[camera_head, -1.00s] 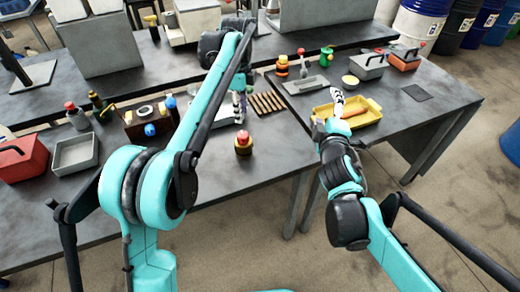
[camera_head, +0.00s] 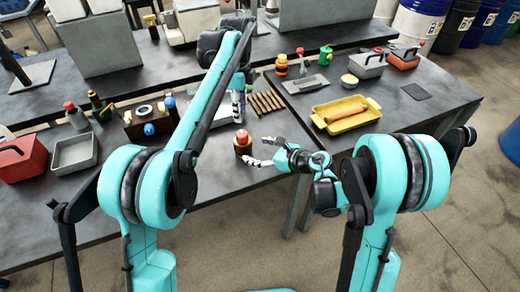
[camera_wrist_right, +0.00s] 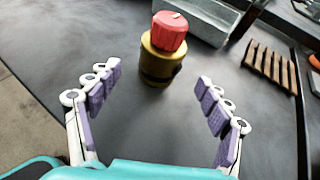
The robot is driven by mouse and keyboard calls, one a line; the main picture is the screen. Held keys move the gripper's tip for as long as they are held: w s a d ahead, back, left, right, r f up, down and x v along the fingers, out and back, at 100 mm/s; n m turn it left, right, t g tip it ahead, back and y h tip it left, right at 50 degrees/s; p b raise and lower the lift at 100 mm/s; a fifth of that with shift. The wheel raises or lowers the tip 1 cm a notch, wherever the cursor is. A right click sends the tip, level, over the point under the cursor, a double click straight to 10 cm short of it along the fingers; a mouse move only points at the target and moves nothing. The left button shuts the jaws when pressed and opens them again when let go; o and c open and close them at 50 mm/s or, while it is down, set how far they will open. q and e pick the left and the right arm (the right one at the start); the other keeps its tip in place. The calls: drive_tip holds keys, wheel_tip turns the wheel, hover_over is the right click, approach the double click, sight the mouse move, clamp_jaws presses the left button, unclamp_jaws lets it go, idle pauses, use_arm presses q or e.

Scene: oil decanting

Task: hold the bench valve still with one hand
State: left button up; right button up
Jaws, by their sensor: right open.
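The bench valve, a short brass body with a red knob (camera_head: 243,146), stands upright on the dark bench near its front edge. In the right wrist view the valve (camera_wrist_right: 162,62) is straight ahead, just past the fingertips and between their lines. My right gripper (camera_head: 257,149) is open and empty, low at the right of the valve; both purple-padded fingers show spread in the wrist view (camera_wrist_right: 157,78). My left gripper (camera_head: 241,98) is behind the valve, beside a grey metal block (camera_head: 228,112). My left arm partly hides it, so its jaws are unclear.
A slatted wooden rack (camera_head: 266,103) lies behind and right of the valve. A yellow tray (camera_head: 345,122) sits on the right bench. A wooden box (camera_head: 146,126) with knobs, a grey tray (camera_head: 75,153) and a red box (camera_head: 20,158) stand at the left.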

sight(250, 148)
drive_tip(key=x, duration=0.7)
drive_tip(key=shift+r, duration=0.1)
drive_tip(key=c, duration=1.7)
drive_tip(key=shift+o, duration=0.2)
